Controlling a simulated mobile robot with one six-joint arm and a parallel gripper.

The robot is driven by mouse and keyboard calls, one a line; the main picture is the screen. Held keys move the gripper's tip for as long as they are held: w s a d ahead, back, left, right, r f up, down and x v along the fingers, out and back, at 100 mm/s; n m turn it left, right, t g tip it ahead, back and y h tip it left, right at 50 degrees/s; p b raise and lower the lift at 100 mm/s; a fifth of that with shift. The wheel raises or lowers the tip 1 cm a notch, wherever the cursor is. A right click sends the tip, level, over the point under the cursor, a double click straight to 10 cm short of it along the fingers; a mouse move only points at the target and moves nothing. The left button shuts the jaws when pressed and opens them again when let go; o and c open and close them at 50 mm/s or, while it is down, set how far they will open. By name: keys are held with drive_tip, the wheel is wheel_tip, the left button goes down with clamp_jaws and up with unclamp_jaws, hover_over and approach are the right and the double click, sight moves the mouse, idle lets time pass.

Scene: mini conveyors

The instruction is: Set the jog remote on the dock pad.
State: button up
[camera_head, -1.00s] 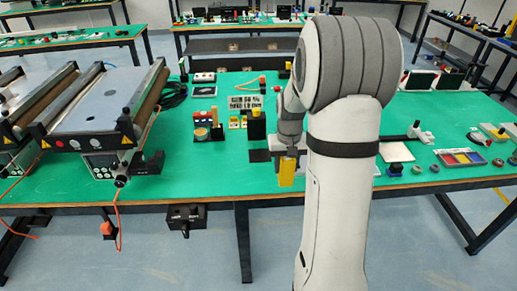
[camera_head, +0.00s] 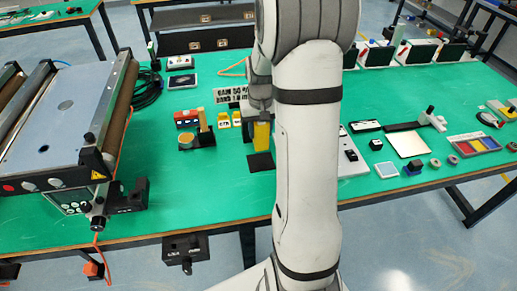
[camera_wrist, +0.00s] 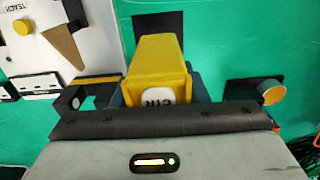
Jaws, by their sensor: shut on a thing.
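The jog remote is a yellow block (camera_head: 262,135) in the head view. It also fills the middle of the wrist view, where the yellow body (camera_wrist: 158,62) carries a white face lettered CTR. My gripper (camera_head: 260,112) is shut on it, and it hangs upright from the jaws. The dock pad looks to be the flat black square (camera_head: 260,163) on the green table, just below the remote in the head view. A black square (camera_wrist: 157,25) lies beyond the remote in the wrist view. A gap between remote and pad cannot be judged.
A black stand with a round tan top (camera_head: 187,139) and a red box (camera_head: 186,118) are left of the remote. Small yellow items (camera_head: 230,119) sit close behind. The conveyor (camera_head: 55,125) stands at far left. Green table is clear in front of the pad.

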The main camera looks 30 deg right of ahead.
wheel_tip(320, 180, down, 8)
drive_tip(key=shift+s+f+p, duration=0.1)
drive_tip(key=shift+p, duration=0.2)
drive_tip(key=shift+f, duration=0.1)
drive_tip(key=o, duration=1.2)
wheel_tip(320, 180, up, 12)
drive_tip(key=shift+f+b, duration=0.1)
drive_tip(key=shift+b, duration=0.2)
drive_tip(key=shift+s+a+r, duration=0.1)
drive_tip(key=shift+r, duration=0.2)
drive_tip(key=shift+s+a+r+n+t, duration=0.5)
drive_tip(key=shift+s+a+r, duration=1.05)
drive_tip(key=shift+s+a, duration=1.25)
drive_tip(key=shift+s+a+r+n+t, duration=0.5)
drive_tip(key=shift+s+a+r, duration=1.25)
drive_tip(key=shift+s, duration=1.8)
drive_tip(key=shift+s+a+r+n+t, duration=0.5)
drive_tip(key=shift+s+a+r, duration=0.8)
drive_tip(key=shift+s+a, duration=1.6)
